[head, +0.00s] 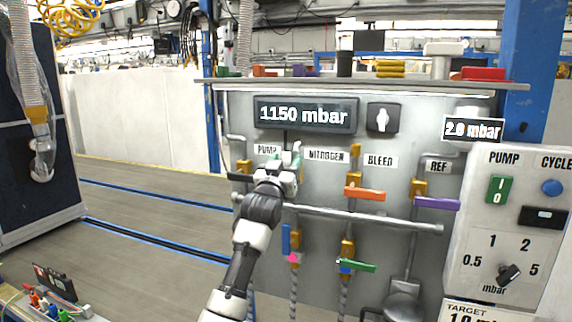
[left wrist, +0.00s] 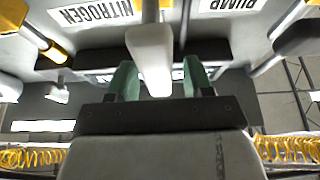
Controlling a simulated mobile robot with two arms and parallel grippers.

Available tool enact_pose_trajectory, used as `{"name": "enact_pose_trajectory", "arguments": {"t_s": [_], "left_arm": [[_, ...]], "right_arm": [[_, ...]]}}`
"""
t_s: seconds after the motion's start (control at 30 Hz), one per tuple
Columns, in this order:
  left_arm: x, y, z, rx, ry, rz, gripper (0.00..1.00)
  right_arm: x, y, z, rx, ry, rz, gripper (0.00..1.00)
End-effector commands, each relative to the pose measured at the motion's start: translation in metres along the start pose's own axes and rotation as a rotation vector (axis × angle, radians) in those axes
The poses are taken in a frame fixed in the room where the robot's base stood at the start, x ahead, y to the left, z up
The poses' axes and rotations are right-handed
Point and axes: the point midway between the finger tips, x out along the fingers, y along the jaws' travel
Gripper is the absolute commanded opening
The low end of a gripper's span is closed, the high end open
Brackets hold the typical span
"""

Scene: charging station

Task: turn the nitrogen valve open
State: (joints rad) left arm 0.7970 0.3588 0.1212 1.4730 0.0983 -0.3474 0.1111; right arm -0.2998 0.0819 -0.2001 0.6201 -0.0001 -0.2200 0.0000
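The nitrogen valve, just left of the NITROGEN label (head: 326,155), is mostly hidden behind my left gripper (head: 291,160) in the head view. In the left wrist view, which shows the panel upside down, its white handle (left wrist: 150,52) stands out between the green fingers of my left gripper (left wrist: 160,80). The fingers are apart, one on each side of the handle. The left finger in that picture is very close to it; a gap shows at the other. Whether either touches is unclear. My right gripper is not in view.
The bleed valve's orange handle (head: 365,193) and the ref valve's purple handle (head: 437,203) stick out to the right. Below are a blue handle (head: 286,238), a green handle (head: 357,265) and a horizontal pipe (head: 350,216). The display (head: 304,115) reads 1150 mbar.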

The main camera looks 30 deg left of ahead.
Motion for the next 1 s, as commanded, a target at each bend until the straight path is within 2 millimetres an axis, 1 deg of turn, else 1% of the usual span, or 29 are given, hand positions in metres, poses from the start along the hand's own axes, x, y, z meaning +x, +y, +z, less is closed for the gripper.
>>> {"name": "enact_pose_trajectory", "arguments": {"t_s": [0.17,0.27,0.37,0.7,0.83,1.0], "left_arm": [[-0.002,0.0,0.0,0.002,0.001,0.0,0.51],[-0.009,0.0,0.002,0.002,0.001,0.001,0.51],[-0.022,0.0,0.003,0.003,0.0,0.001,0.51],[-0.083,0.0,0.003,0.001,0.001,0.0,0.51],[-0.099,0.0,0.002,0.0,0.0,0.001,0.51],[-0.108,0.0,0.001,0.0,0.0,0.0,0.51]], "right_arm": [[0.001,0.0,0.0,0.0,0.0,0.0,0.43],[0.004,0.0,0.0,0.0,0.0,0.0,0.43],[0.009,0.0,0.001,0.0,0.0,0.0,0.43],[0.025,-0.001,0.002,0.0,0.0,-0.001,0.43],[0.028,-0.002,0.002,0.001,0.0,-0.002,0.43],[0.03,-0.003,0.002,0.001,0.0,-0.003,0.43]]}}
